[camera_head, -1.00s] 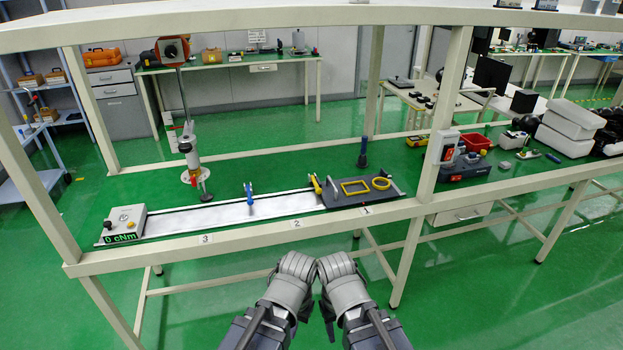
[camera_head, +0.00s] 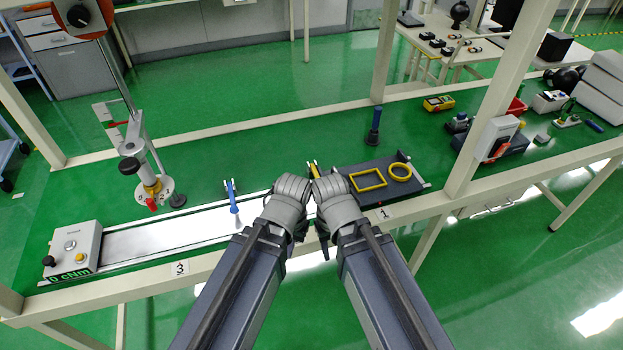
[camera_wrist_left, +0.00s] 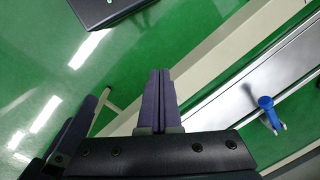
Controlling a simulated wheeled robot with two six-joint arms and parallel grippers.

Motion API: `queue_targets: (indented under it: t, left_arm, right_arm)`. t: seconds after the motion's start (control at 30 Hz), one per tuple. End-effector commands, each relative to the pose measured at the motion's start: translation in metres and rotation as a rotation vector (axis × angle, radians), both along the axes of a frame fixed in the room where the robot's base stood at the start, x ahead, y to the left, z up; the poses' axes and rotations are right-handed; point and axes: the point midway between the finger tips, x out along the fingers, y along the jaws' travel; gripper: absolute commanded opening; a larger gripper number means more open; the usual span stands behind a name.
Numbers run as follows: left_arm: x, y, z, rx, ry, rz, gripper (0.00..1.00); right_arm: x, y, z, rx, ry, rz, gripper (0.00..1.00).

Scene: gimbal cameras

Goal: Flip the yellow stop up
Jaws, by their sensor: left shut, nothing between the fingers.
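The yellow stop (camera_head: 313,170) shows in the head view at the right end of the pale rail, just left of the dark plate. My wrists hide its lower part, and I cannot tell its tilt. The blue stop (camera_head: 232,198) stands farther left on the rail. It also shows at the right of the left wrist view (camera_wrist_left: 267,106). My left gripper (camera_wrist_left: 160,74) is shut and empty, over the floor and the bench's front edge. In the head view its fingers are mostly hidden by its wrist. My right gripper (camera_head: 323,247) is beside it, its jaws too hidden to judge.
The dark plate (camera_head: 413,194) holds a yellow rectangular frame (camera_head: 368,181) and a yellow ring (camera_head: 400,171). A grey box with a 0 cNm display (camera_head: 78,250) sits at the rail's left end. A tall stand (camera_head: 138,165) rises behind the rail. A post (camera_head: 497,100) stands right of the plate.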

Motion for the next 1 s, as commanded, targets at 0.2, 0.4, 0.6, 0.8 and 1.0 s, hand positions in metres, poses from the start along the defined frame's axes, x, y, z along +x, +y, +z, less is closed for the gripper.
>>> queue_targets:
  t: [0.2,0.4,0.6,0.8,1.0]
  left_arm:
    - [0.000,0.000,0.000,0.000,0.000,0.000,0.00]
    - [0.000,0.000,0.000,-0.001,0.000,0.001,0.00]
    - [0.022,-0.008,-0.010,-0.074,0.006,0.210,0.00]
    - [0.084,-0.022,-0.025,-0.274,0.091,0.847,0.00]
    - [0.153,-0.020,-0.022,-0.439,0.298,1.515,0.00]
  right_arm:
    - [0.000,0.000,0.000,0.000,0.000,0.000,0.50]
    - [0.000,0.000,0.000,0.000,0.000,0.000,0.50]
    - [0.000,0.000,-0.009,0.000,0.000,0.000,0.50]
    - [0.000,0.000,-0.029,0.000,0.000,0.000,0.50]
    - [0.000,0.000,-0.047,0.000,0.000,0.000,0.50]
